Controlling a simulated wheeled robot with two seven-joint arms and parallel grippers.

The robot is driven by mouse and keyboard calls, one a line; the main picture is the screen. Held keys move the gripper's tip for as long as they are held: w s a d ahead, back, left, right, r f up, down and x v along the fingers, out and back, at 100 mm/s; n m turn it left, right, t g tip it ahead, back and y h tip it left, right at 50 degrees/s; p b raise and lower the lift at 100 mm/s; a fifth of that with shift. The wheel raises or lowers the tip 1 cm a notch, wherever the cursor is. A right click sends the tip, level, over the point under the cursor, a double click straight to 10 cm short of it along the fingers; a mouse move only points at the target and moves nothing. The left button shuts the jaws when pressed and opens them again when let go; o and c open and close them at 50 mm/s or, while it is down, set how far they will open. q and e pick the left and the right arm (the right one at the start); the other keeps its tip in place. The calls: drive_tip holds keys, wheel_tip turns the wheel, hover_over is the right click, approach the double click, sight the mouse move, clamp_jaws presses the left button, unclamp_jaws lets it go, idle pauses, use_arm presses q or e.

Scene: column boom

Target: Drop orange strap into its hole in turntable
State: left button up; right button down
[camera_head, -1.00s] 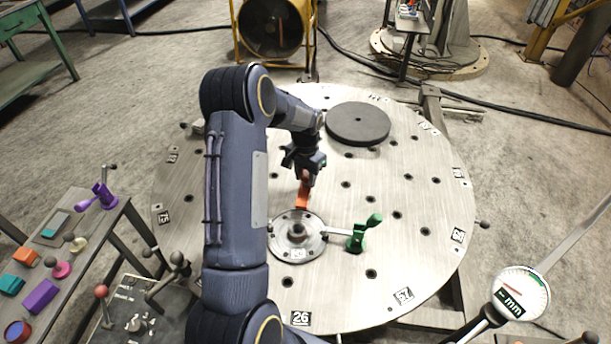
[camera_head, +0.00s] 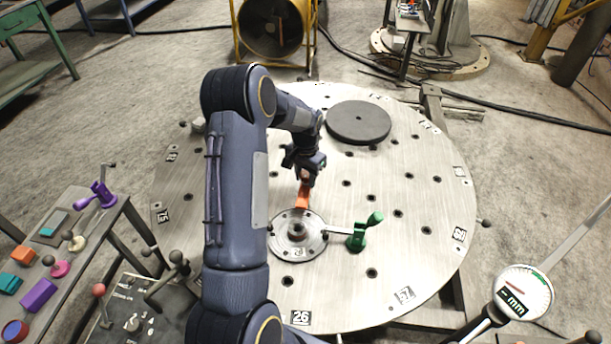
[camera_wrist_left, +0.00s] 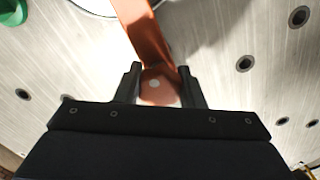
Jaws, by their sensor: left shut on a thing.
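The orange strap (camera_head: 302,198) hangs below my left gripper (camera_head: 305,180), near the back edge of the central hub of the turntable (camera_head: 410,270). In the left wrist view the gripper (camera_wrist_left: 160,88) is shut on the strap (camera_wrist_left: 148,35), which runs away from the fingers toward the light hub disc at the top. I cannot tell whether the strap's lower end touches the plate. The turntable is a round steel plate with many dark holes, such as one (camera_wrist_left: 245,63) right of the fingers. My right gripper is not in view.
A green clamp (camera_head: 362,234) stands right of the hub (camera_head: 283,240). A dark disc (camera_head: 358,122) lies at the turntable's back. A side table (camera_head: 75,255) with coloured parts is at left, a dial gauge (camera_head: 523,293) at lower right. The right half of the plate is mostly clear.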

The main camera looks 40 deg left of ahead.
sight(305, 182)
use_arm(q)
drive_tip(key=shift+f+b, duration=1.35)
drive_tip(key=shift+f, duration=0.5)
drive_tip(key=o, duration=0.7)
drive_tip(key=shift+r, duration=0.15)
drive_tip(key=shift+r+p, duration=2.4)
drive_tip(key=shift+r, duration=1.2)
drive_tip(key=o, duration=0.6)
